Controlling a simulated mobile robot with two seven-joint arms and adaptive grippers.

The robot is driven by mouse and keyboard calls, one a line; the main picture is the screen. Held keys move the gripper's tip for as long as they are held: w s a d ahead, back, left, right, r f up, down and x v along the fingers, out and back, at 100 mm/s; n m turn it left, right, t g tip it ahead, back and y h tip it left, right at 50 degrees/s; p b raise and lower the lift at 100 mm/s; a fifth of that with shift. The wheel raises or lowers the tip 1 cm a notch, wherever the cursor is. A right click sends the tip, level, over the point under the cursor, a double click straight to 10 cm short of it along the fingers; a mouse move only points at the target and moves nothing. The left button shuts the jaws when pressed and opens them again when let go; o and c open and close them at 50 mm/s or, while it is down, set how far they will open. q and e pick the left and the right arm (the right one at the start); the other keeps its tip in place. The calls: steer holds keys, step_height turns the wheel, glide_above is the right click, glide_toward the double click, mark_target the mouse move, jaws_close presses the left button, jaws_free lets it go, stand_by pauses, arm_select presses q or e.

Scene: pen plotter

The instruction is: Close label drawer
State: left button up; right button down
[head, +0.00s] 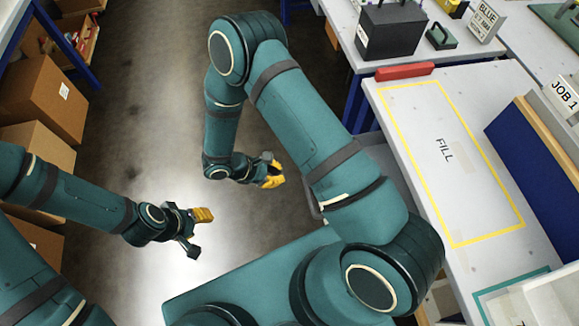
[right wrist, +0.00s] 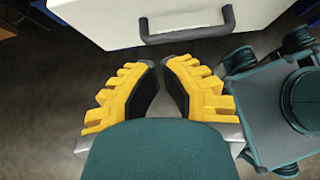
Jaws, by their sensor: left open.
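The drawer shows in the right wrist view as a pale front (right wrist: 110,22) with a dark bar handle (right wrist: 187,34). In the head view its handle (head: 314,200) peeks out beside my right upper arm, which hides most of the drawer. I cannot read a label on it. My right gripper (head: 277,175) is in the aisle, left of the handle and apart from it. In the right wrist view its yellow fingertips (right wrist: 160,63) are together with nothing held, just short of the drawer front. My left gripper (head: 204,231) is open and empty over the floor.
The bench top (head: 455,165) with a yellow FILL outline is on the right. A red block (head: 405,71) lies at its far edge, and a blue panel (head: 530,165) stands on it. Cardboard boxes (head: 50,95) line the left side. The aisle floor (head: 140,110) is clear.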

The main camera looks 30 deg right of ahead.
steer(key=x, duration=0.7)
steer(key=d+r+x, duration=0.1)
steer(key=x, duration=0.3)
steer(key=shift+s+b, duration=0.25)
steer(key=shift+b, duration=0.1)
steer(key=shift+s+d, duration=0.15)
steer(key=shift+d, duration=0.65)
steer(key=shift+d, duration=0.1)
steer(key=s+d+b, duration=0.3)
steer(key=d, duration=0.9)
steer(key=s+d+b, duration=0.3)
steer(key=d, duration=0.9)
steer(key=shift+d, duration=0.15)
steer(key=shift+r, duration=0.1)
